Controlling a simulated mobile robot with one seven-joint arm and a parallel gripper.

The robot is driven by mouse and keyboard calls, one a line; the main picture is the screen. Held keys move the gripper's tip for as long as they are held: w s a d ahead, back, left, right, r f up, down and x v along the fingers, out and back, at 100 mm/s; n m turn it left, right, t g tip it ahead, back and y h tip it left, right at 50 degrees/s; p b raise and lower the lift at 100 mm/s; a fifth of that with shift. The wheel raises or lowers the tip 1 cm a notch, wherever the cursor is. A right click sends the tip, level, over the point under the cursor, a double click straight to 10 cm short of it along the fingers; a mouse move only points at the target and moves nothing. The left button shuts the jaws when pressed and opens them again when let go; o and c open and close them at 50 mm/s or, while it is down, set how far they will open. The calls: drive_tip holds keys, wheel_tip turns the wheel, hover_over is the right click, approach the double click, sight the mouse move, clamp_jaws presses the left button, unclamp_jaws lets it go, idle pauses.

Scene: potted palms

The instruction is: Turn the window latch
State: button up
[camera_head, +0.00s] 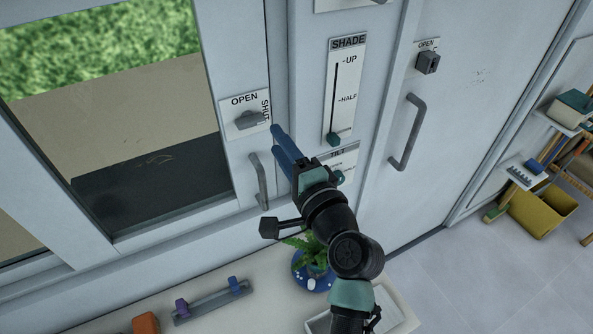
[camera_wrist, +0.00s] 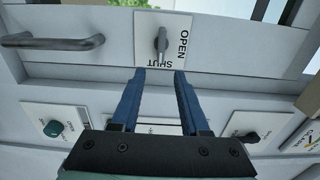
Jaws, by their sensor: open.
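The window latch (camera_head: 249,119) is a grey lever on a white plate marked OPEN along the top and SHUT along the right side, on the window frame. Its lever lies roughly sideways in the head view. In the wrist view the latch (camera_wrist: 161,43) lies in line with the SHUT word, with OPEN to its right. My gripper (camera_head: 276,133) has blue fingers and is just right of and below the latch. In the wrist view my gripper (camera_wrist: 160,74) is open and empty, its fingertips short of the lever, which shows ahead between them.
A grey window handle (camera_head: 259,181) is below the latch. The SHADE slider panel (camera_head: 346,88) and a TILT dial (camera_head: 339,177) are to the right. A door handle (camera_head: 408,132) is farther right. A potted plant (camera_head: 312,252) stands below my arm.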

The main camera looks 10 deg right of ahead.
drive_tip(key=b+v, duration=0.1)
drive_tip(key=v, duration=0.5)
drive_tip(key=shift+s, duration=0.3)
drive_tip(key=shift+r, duration=0.1)
drive_tip(key=a+r+n+t+h, duration=0.1)
drive_tip(key=r+n+t, duration=0.15)
drive_tip(key=r, duration=0.55)
drive_tip(key=a+r+n+t, duration=0.1)
drive_tip(key=a+r+n, duration=0.1)
drive_tip(key=r+n, duration=0.35)
drive_tip(key=a+r+n+t+h, duration=0.1)
drive_tip(key=r+n, duration=0.1)
drive_tip(key=r, duration=0.7)
drive_tip(key=s+a+r+n+t+h, duration=0.1)
drive_tip(key=s+r+n+t, duration=0.1)
drive_tip(key=s+r, duration=0.3)
drive_tip(key=s+a+r+n+t+h, duration=0.1)
drive_tip(key=s+r+n+t+h, duration=0.1)
drive_tip(key=s+r, duration=0.4)
wheel_tip(320, 180, up, 5)
drive_tip(key=shift+s+n+t+h, duration=0.25)
drive_tip(key=shift+n+t+h, duration=0.05)
drive_tip(key=shift+t, duration=0.55)
drive_tip(key=shift+a, duration=0.1)
